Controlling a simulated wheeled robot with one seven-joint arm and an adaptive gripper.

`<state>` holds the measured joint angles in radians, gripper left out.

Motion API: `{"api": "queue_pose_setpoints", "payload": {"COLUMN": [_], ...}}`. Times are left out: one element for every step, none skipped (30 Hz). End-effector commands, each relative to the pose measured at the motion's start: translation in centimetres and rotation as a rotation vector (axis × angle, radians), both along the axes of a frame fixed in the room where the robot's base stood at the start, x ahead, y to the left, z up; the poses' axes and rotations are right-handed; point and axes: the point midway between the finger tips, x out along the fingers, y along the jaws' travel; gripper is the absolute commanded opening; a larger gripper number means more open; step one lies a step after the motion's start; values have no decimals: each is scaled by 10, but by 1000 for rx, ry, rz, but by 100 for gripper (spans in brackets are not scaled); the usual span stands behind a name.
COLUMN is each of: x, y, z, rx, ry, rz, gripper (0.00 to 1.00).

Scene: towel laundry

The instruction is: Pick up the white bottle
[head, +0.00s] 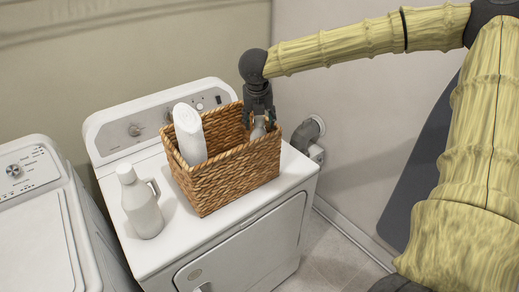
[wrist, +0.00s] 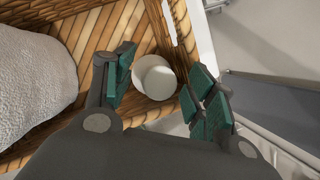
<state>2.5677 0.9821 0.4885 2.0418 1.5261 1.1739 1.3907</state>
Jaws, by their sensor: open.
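A small white bottle (wrist: 155,77) stands in the wicker basket's right corner, its round top seen from above in the wrist view. In the head view only a pale part of it (head: 258,128) shows below my gripper. My gripper (head: 261,112) points down into the basket. Its green-padded fingers are spread in the wrist view (wrist: 164,88), with the bottle between and slightly beyond them; I cannot tell whether they touch it. A white jug with a handle (head: 142,208) stands upright on the machine, left of the basket, away from my gripper.
The wicker basket (head: 232,180) sits on a white machine (head: 190,235); its walls are close around my fingers. A rolled white towel (head: 189,134) stands in its left part. Another white machine (head: 35,230) is at far left. A wall lies behind.

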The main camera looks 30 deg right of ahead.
Motion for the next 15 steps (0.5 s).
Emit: {"api": "queue_pose_setpoints", "payload": {"x": [1,1,1,2,2,2,2,2,2,2,2,2,2,2,2], "y": [0,-1,-1,-1,-1,-1,-1,-1,-1,-1,-1,-1,-1,-1,-1], "z": [-2,-3,-4,-4,-5,-5,-5,-5,-5,-5,-5,-5,-5,-5,-5], "rx": [1,0,0,1,0,0,0,0,0,0,0,0,0,0,0], "ry": [1,1,0,0,-1,-1,-1,-1,-1,-1,-1,-1,-1,-1,-1], "rz": [0,1,1,1,1,1,1,1,1,1,1,1,1,1,1], "gripper": [56,56,56,56,56,56,56,56,56,56,52,45,39,34,27]}}
